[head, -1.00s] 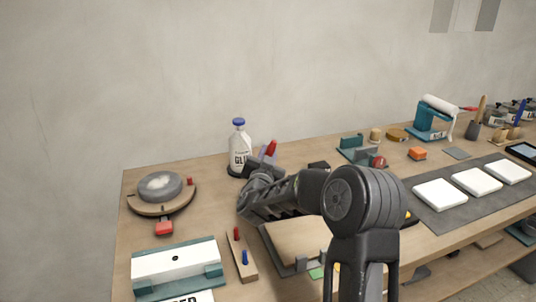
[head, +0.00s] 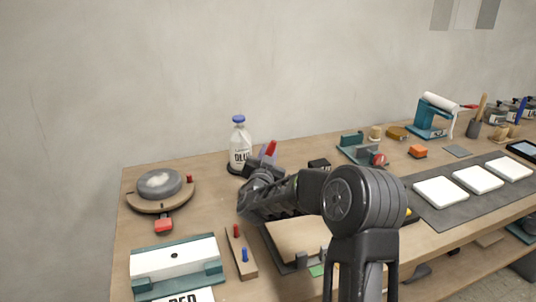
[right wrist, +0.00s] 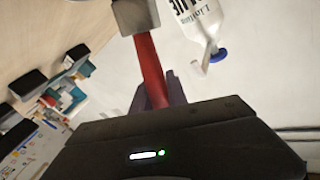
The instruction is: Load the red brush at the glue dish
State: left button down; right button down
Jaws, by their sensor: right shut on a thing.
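My right gripper (head: 264,166) is shut on the red brush (head: 271,148), close in front of the glue bottle at the back of the bench. In the right wrist view the brush's red handle (right wrist: 149,65) runs between the fingers (right wrist: 168,90) to a pale grey block-like end (right wrist: 135,15); its bristles cannot be made out. A round grey dish (head: 159,183) with a pale patch inside sits on a round wooden base at the left, apart from the brush; I cannot tell for sure that it is the glue dish. My left gripper is not in view.
The glue bottle (head: 239,145) with a blue cap stands beside my right gripper. A teal-and-white fixture (head: 175,262) and a wooden peg block (head: 241,252) lie at the front left. White tiles (head: 440,191) lie on a dark mat at the right. The wall rises behind the bench.

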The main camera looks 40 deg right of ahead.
dwell(0.6)
notch_tip(320, 180, up, 7)
jog(key=p, duration=0.4)
dwell(0.3)
dwell(0.7)
